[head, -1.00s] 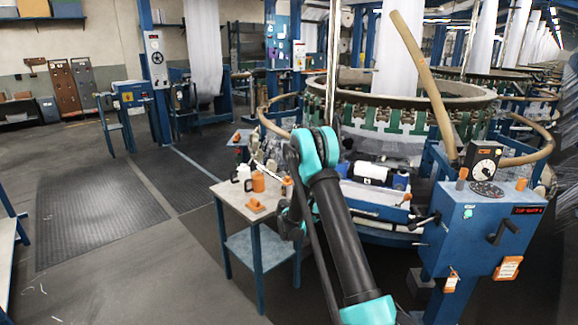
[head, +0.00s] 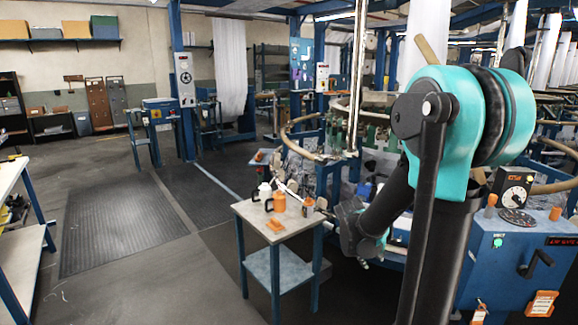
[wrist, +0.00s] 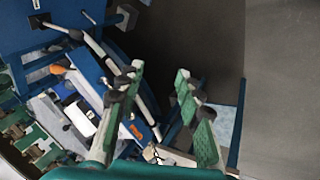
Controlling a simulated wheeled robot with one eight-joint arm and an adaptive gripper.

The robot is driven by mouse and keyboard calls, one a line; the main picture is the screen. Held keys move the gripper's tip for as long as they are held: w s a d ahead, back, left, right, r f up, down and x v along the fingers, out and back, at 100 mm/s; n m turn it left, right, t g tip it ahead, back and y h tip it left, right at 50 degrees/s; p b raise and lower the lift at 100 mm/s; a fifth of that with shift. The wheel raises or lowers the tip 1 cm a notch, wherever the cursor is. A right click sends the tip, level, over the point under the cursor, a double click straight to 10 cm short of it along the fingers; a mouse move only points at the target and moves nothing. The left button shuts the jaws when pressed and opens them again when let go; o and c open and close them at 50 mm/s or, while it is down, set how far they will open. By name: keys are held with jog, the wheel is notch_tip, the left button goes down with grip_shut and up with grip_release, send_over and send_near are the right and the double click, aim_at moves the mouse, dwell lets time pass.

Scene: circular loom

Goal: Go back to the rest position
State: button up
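My arm, teal and black, rises at the right of the head view and bends over at a large teal joint. Its far end reaches down beside the small table, where my gripper's details are too small to make out. In the wrist view my gripper (wrist: 160,74) has two green-padded fingers standing apart, with nothing between them. The fingers are over the loom's edge and the dark floor.
A small blue-legged table (head: 246,211) holds an orange mug (head: 280,202), bottles and an orange piece (head: 275,225). The circular loom and its blue control box (head: 500,268) stand to the right. A workbench (head: 12,180) is at far left; floor between is clear.

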jog(key=s+a+f+m+y, duration=0.1)
jog(key=s+a, duration=0.3)
jog(key=s, duration=0.4)
jog(key=s+a+f+m+y, duration=0.1)
jog(key=s+a+y, duration=0.2)
jog(key=s, duration=0.5)
jog(key=shift+s+a+f+t+y, duration=0.2)
jog(key=shift+a+t+y, duration=0.2)
jog(key=shift+y, duration=0.2)
jog(key=shift+c, duration=0.3)
dwell(1.3)
